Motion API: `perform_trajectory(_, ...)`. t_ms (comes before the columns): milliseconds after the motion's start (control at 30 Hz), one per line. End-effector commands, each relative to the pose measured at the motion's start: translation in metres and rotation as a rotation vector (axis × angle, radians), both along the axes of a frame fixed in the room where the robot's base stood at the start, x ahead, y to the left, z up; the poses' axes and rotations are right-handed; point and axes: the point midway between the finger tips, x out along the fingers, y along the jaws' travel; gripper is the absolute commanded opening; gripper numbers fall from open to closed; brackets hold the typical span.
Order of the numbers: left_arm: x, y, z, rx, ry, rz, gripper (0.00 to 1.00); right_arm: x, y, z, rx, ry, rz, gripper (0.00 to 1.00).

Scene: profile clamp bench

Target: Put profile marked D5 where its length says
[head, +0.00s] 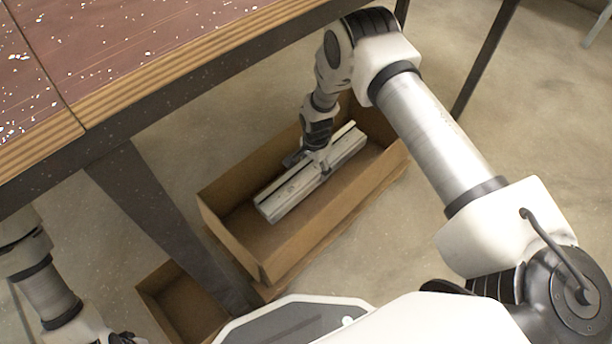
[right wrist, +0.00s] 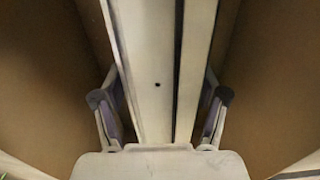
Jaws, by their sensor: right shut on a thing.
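A pale grey slotted profile (head: 288,193) is inside the larger cardboard box on the floor in the head view. My right gripper (head: 318,163) reaches down into this box and is shut on the profile near its middle. In the right wrist view the profile (right wrist: 157,85) runs lengthwise between the two fingers of my right gripper (right wrist: 160,110), with a small dark hole in its face. No D5 mark is readable. Whether the profile touches the box floor I cannot tell. The fingers of my left gripper are not in view; only part of that arm shows at lower left.
The larger cardboard box (head: 232,242) stands on the floor beside the bench. A smaller cardboard box (head: 153,284) is at lower left, partly behind a dark bench leg (head: 160,210). The bench top (head: 130,40) with its wooden edge overhangs at upper left. Bare floor lies to the right.

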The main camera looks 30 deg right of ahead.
Motion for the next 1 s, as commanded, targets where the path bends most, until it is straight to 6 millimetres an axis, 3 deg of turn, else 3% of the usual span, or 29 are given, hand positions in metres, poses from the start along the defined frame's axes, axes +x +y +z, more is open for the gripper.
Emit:
perform_trajectory(100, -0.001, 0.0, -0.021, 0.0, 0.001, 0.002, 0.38, -0.001, 0.0, -0.031, 0.0, 0.001, 0.002, 0.06)
perform_trajectory(467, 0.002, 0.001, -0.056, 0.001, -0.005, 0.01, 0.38, 0.0, 0.0, -0.092, 0.0, 0.0, 0.001, 0.06)
perform_trajectory(867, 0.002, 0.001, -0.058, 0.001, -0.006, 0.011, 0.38, 0.0, 0.0, -0.098, 0.0, 0.0, 0.001, 0.06)
perform_trajectory(900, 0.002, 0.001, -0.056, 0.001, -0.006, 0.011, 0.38, 0.0, 0.0, -0.096, 0.0, 0.001, 0.001, 0.86)
perform_trajectory(933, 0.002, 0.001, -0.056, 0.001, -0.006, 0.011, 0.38, 0.0, 0.0, -0.096, 0.0, 0.001, 0.001, 0.97)
perform_trajectory(1000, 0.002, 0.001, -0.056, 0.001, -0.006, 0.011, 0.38, 0.0, 0.0, -0.096, 0.0, 0.001, 0.001, 0.97)
